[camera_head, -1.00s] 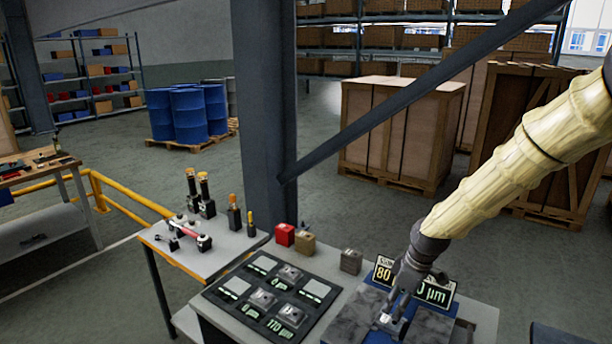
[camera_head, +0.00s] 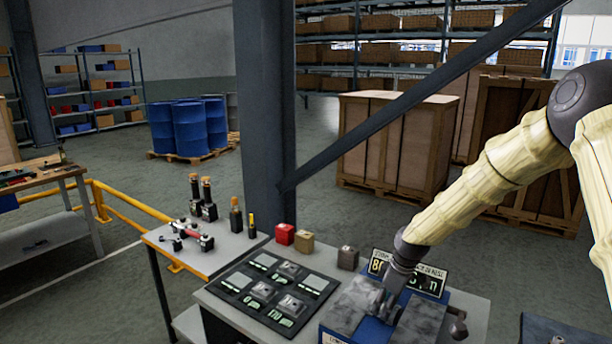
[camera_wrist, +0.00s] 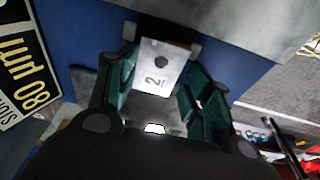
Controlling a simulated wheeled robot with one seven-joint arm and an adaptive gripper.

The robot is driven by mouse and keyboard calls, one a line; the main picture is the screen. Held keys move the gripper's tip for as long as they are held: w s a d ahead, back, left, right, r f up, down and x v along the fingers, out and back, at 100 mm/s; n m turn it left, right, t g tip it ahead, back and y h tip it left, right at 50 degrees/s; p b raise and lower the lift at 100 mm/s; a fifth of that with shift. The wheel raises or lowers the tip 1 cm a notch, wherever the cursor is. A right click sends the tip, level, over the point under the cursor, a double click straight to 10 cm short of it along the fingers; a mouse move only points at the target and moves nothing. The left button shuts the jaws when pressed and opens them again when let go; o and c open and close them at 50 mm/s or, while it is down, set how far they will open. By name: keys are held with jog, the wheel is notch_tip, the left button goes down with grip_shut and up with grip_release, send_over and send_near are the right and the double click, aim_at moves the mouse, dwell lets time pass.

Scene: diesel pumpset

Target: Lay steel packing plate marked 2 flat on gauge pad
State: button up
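The steel packing plate marked 2 (camera_wrist: 160,72) shows in the wrist view as a pale plate with a dark hole, between the two fingers of my gripper (camera_wrist: 162,45). The fingers appear closed on its sides. In the head view my gripper (camera_head: 383,308) points down, low over a blue block with grey stone-like surfaces (camera_head: 345,308). I take this to be the gauge pad's stand. Blue surface (camera_wrist: 85,50) and grey surface (camera_wrist: 225,25) lie beyond the plate in the wrist view. The plate's underside and any contact are hidden.
A sign reading 80 µm (camera_head: 378,266) stands close behind my gripper. A black tray (camera_head: 243,303) with metal plates lies to the left. Red (camera_head: 285,234), brass (camera_head: 304,241) and grey (camera_head: 347,257) blocks stand behind. A dark round knob (camera_head: 458,330) is at the right.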

aim_at(384, 306)
jog(key=shift+w+f, duration=0.35)
jog(key=shift+f, duration=0.15)
jog(key=c, duration=0.9)
jog(key=shift+w+a+p+v, duration=0.1)
jog(key=shift+p+v, duration=0.35)
jog(key=shift+v, duration=0.25)
jog(key=shift+w+a+p+v, duration=0.15)
jog(key=shift+p+v, duration=0.3)
jog(key=shift+v, duration=0.2)
jog(key=shift+w+a+p+v, duration=0.1)
jog(key=shift+p+v, duration=0.35)
jog(key=shift+v, duration=0.25)
jog(key=shift+r+p, duration=0.35)
